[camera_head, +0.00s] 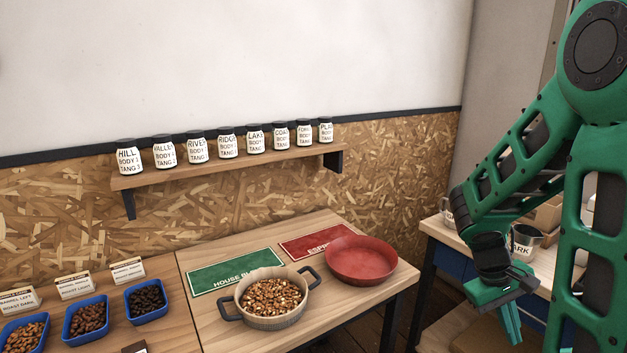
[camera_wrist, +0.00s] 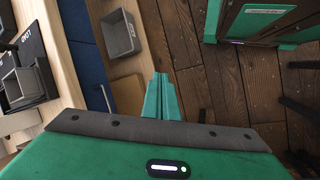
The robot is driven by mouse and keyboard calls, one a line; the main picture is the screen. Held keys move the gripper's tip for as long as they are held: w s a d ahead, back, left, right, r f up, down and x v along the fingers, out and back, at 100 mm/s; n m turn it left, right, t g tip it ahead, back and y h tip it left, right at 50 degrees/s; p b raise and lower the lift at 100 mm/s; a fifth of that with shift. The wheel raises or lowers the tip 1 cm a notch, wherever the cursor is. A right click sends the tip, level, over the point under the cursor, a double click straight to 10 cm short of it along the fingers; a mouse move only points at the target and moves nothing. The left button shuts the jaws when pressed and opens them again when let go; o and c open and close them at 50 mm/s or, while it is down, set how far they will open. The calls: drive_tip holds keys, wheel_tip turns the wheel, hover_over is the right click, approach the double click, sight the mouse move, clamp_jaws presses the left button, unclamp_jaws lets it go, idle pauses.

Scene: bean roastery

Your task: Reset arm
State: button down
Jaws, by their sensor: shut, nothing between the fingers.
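My green arm hangs at the right of the head view, folded downward. My gripper (camera_head: 511,322) is shut and empty, pointing down in front of the side bench, to the right of the main table. In the wrist view its green fingers (camera_wrist: 161,98) are pressed together above the dark plank floor. Nothing is held, and the fingers touch nothing that I can see.
The wooden table (camera_head: 205,325) bears a pot of beans (camera_head: 275,322), a red bowl (camera_head: 361,262) and several blue trays (camera_head: 147,318). A shelf (camera_head: 190,175) of labelled jars is on the wall. A side bench (camera_head: 440,229) stands close behind my gripper. A grey bin (camera_wrist: 121,34) shows in the wrist view.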

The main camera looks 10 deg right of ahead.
drive_tip(key=s+a+r+m+t+y, duration=0.2)
drive_tip(key=s+a+r+m+y, duration=0.2)
drive_tip(key=s+a+r, duration=0.4)
drive_tip(key=s+a+m, duration=0.1)
drive_tip(key=s, duration=0.2)
drive_tip(key=shift+a+r+t+y, duration=0.3)
drive_tip(key=shift+r+t, duration=0.1)
drive_tip(key=shift+s, duration=0.2)
